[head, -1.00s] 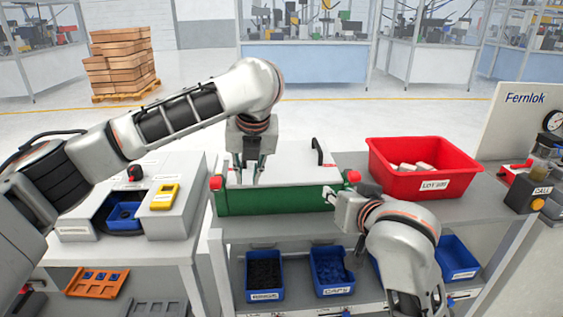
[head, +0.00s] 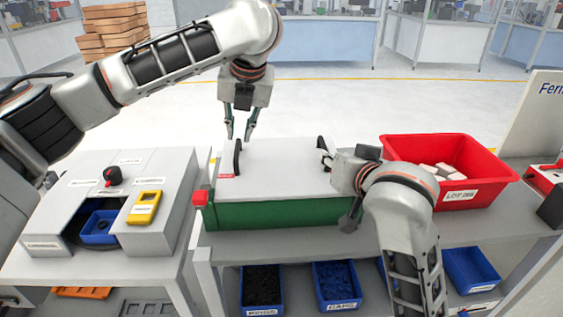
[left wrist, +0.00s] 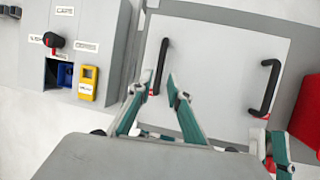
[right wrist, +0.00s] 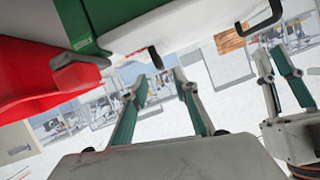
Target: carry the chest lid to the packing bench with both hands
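The flat light-grey chest lid (head: 285,165) lies on the green chest (head: 280,214) on a grey bench. It has a black left handle (head: 238,157) and a black right handle (head: 322,145); both also show in the left wrist view. My left gripper (head: 238,137) is open and empty just above the left handle, which appears near its fingertips in the left wrist view (left wrist: 160,68). My right gripper (right wrist: 153,82) is open beside the right handle (right wrist: 155,57), its fingers pointing toward it; in the head view its wrist partly hides the lid's right end. I cannot tell which surface is the packing bench.
A red tote (head: 455,178) with pale blocks stands right of the chest. A grey station (head: 115,200) with a yellow device (head: 145,207) stands on the left. Blue bins (head: 335,285) sit on the shelf below. Open floor lies behind the bench.

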